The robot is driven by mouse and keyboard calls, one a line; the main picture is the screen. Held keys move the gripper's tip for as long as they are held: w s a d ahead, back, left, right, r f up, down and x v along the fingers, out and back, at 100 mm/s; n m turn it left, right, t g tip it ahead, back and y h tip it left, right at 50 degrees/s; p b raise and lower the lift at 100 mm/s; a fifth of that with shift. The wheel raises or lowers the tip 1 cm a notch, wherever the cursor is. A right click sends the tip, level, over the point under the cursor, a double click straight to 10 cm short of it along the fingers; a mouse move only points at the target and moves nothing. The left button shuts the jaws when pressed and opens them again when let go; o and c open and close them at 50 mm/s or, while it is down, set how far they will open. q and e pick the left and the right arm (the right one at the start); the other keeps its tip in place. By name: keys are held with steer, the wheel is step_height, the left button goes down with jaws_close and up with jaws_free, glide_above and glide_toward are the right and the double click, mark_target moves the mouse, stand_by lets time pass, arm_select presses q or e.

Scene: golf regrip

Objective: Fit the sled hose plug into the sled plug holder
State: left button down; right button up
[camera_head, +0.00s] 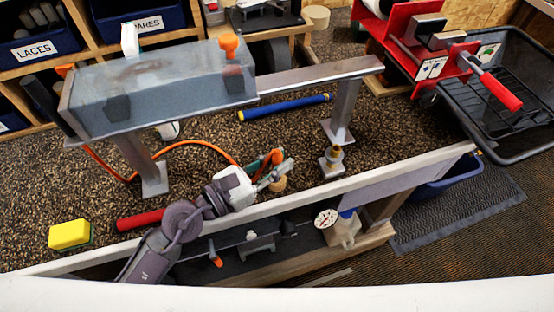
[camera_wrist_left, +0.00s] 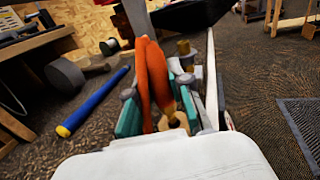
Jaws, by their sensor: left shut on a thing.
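My left gripper (camera_head: 270,174) is shut on the sled hose plug, at the end of the orange hose (camera_head: 190,143). In the left wrist view the gripper (camera_wrist_left: 160,112) has its teal-padded fingers either side of the orange hose (camera_wrist_left: 156,75), and the brass plug tip (camera_wrist_left: 173,117) points down. A tan round piece (camera_head: 278,184), which looks like the sled plug holder, stands just below the fingertips. I cannot tell whether the plug touches it or is in it. A brass fitting (camera_head: 335,153) stands on a small base to the right. My right gripper is not in view.
The grey sled box (camera_head: 160,85) and its rail (camera_head: 318,75) stand behind the gripper. A blue grip (camera_head: 285,107), a red grip (camera_head: 140,219) and a yellow sponge (camera_head: 69,233) lie on the speckled bench top. A pale ledge (camera_head: 400,170) runs along the front.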

arm_select(q)
steer(key=shift+f+b, duration=0.95)
steer(key=shift+f, duration=0.3)
steer(key=c, duration=1)
jaws_free()
steer(key=shift+r, duration=0.1)
steer(key=v, duration=1.2)
